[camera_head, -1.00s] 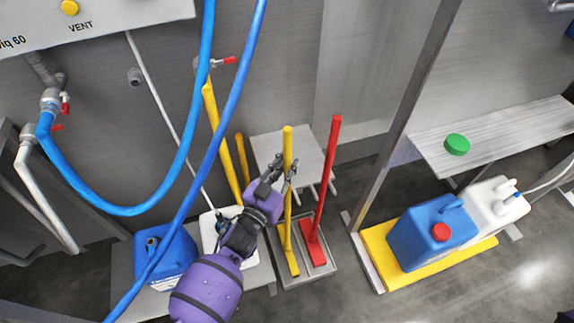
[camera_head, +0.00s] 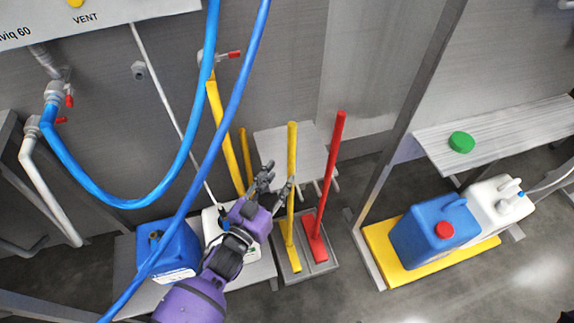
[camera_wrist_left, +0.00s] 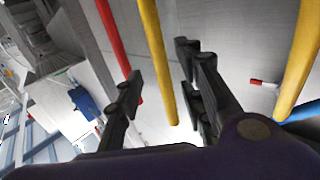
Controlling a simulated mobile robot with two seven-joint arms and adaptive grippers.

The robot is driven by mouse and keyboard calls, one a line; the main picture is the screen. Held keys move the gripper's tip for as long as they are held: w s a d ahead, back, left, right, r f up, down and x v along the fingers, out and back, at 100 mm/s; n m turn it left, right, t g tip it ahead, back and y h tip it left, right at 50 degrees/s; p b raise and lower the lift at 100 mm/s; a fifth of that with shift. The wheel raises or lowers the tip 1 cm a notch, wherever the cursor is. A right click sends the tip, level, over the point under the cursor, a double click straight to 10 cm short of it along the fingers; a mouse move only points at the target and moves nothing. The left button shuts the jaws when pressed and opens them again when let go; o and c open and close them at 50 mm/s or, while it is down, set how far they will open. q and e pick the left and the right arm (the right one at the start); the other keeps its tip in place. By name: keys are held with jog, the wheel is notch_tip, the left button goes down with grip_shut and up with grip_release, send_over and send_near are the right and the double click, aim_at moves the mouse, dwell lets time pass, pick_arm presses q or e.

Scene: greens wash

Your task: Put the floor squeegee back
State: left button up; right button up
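The yellow floor squeegee (camera_head: 292,148) stands upright with its flat yellow foot in a grey floor tray (camera_head: 318,268). A red long-handled tool (camera_head: 331,165) stands beside it in the same tray, leaning a little. My left gripper (camera_head: 277,177) is open and empty, just left of the yellow handle. In the left wrist view its fingers are spread, with the yellow handle (camera_wrist_left: 155,50) showing in the gap beyond them and the red handle (camera_wrist_left: 112,40) to the left. Contact with the handle cannot be made out. My right gripper is not in view.
A blue hose (camera_head: 205,165) hangs across the space before my left arm. A blue canister (camera_head: 170,250) and a white one stand on a low bench at left. A yellow pallet (camera_head: 405,274) with canisters stands right of a metal post (camera_head: 410,110).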

pick_arm(q)
jog(key=v, duration=0.5)
jog(key=shift+s, duration=0.1)
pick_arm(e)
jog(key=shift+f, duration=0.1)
pick_arm(q)
jog(key=s+a+f+n+g+y, duration=0.1)
jog(key=s+a+f, duration=0.4)
jog(key=s, duration=0.5)
jog(key=s+a+f+n+g+y, duration=0.2)
jog(key=s+a+f+g+y, duration=0.2)
jog(key=s, duration=0.6)
jog(key=s+a+f+n+g+y, duration=0.1)
jog(key=s+a+f+g+y, duration=0.2)
jog(key=s+a+f, duration=0.3)
jog(key=s, duration=0.4)
jog(key=shift+s+f+n+g, duration=0.2)
jog(key=shift+s+n+g, duration=0.1)
jog(key=shift+s+n, duration=0.1)
